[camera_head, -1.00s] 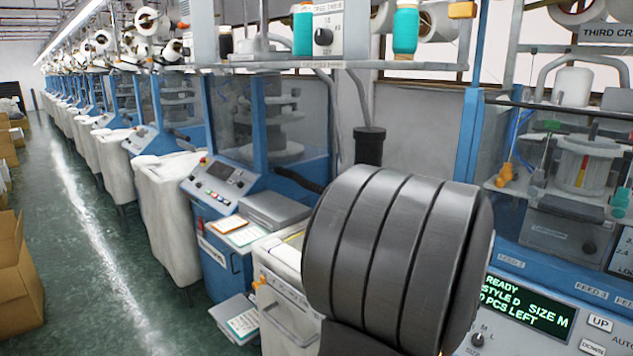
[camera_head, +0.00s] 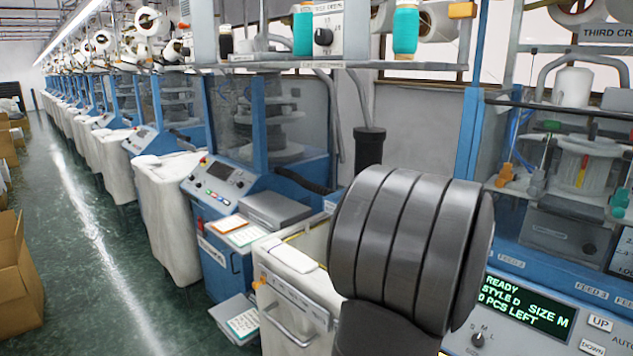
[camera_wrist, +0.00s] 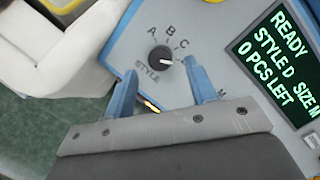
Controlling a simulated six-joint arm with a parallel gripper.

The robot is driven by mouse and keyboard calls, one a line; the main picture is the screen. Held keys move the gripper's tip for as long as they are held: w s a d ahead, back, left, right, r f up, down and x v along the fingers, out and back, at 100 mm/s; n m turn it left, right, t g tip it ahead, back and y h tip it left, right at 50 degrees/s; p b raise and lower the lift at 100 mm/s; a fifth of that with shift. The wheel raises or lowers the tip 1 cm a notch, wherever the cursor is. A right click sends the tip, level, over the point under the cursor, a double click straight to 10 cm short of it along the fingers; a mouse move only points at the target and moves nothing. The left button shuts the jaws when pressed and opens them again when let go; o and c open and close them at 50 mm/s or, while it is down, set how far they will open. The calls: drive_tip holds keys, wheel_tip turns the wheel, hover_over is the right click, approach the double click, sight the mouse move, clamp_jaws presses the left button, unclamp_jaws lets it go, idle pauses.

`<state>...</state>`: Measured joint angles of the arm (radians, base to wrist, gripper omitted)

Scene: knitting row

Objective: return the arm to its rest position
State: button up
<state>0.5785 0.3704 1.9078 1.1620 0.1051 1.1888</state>
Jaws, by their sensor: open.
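My gripper (camera_wrist: 162,86) shows in the wrist view with its two blue fingers apart and nothing between them. The knob's pointer faces right, past C, toward a spot the finger hides. In the head view the gripper is hidden, and my dark arm link covers the middle right. The display (camera_head: 522,305) reads READY, STYLE D, SIZE M, 0 PCS LEFT.
A white bin (camera_head: 290,275) stands left of my arm. A blue machine with a control panel (camera_head: 219,180) is behind it. Glass-fronted machinery with a spool (camera_head: 585,165) is at the right. A green aisle floor (camera_head: 95,240) lies open at the left, beside cardboard boxes (camera_head: 15,285).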

drive_tip(key=v, duration=1.4)
drive_tip(key=shift+x, duration=8.95)
drive_tip(key=shift+n+y, duration=0.3)
drive_tip(key=shift+n, duration=0.6)
